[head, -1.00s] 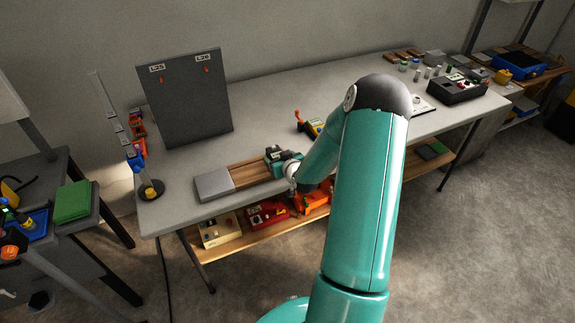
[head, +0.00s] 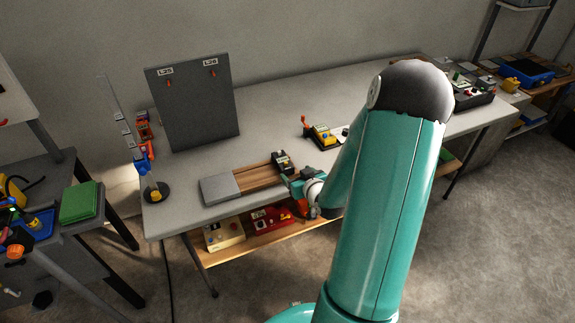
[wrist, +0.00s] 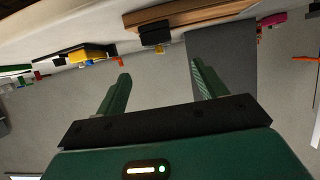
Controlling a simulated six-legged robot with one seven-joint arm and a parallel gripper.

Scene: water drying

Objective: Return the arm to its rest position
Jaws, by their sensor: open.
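My gripper (wrist: 160,85) is open in the wrist view, with its two green fingers apart and nothing between them. In the head view my gripper (head: 290,181) is at the front edge of the grey workbench (head: 185,215). It is just right of and in front of a wooden board (head: 252,178) with a grey plate (head: 219,190) at its left end. A small black block (head: 283,162) sits at the board's right end; it also shows in the wrist view (wrist: 155,33), beyond the fingers. My teal arm covers part of the bench.
A dark upright panel (head: 195,105) stands on the bench. A yellow device (head: 322,134) lies behind my gripper. A lower shelf (head: 255,240) holds red and cream boxes. A side table with a green block (head: 79,203) is at the left. Open floor lies at the front right.

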